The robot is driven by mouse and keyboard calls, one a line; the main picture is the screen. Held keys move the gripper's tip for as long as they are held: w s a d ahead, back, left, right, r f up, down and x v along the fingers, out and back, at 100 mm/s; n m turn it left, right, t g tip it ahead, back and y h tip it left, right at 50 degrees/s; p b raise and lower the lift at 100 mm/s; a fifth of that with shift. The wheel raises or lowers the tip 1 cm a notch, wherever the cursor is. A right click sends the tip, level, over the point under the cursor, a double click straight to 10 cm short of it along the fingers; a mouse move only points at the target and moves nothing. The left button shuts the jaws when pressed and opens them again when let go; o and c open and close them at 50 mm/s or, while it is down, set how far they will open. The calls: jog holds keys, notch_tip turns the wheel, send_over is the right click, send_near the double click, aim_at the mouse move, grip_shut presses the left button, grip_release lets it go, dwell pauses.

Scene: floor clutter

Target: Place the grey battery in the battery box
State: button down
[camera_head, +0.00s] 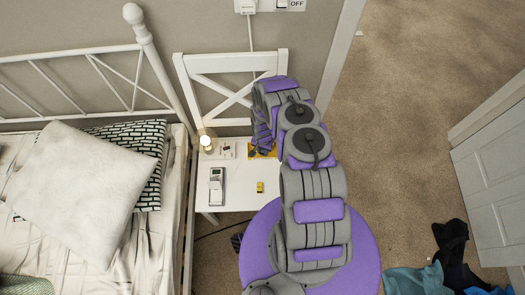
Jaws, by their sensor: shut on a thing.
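My gripper (261,143) hangs from the end of my grey and purple arm over the back right of a white chair seat. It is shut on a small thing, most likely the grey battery. The held thing is mostly hidden by the gripper and too small to make out. A yellow-orange box (271,153), apparently the battery box, lies on the seat under and beside the gripper. The gripper and arm hide much of it. I cannot tell whether the held thing touches the box. No loose grey battery shows clearly elsewhere.
A bed (115,245) stands left. Clothes (450,255) lie on the floor at right. Bare seat lies in front.

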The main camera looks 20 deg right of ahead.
jog(key=c, duration=0.9)
grip_release()
jog(key=shift+a, duration=0.15)
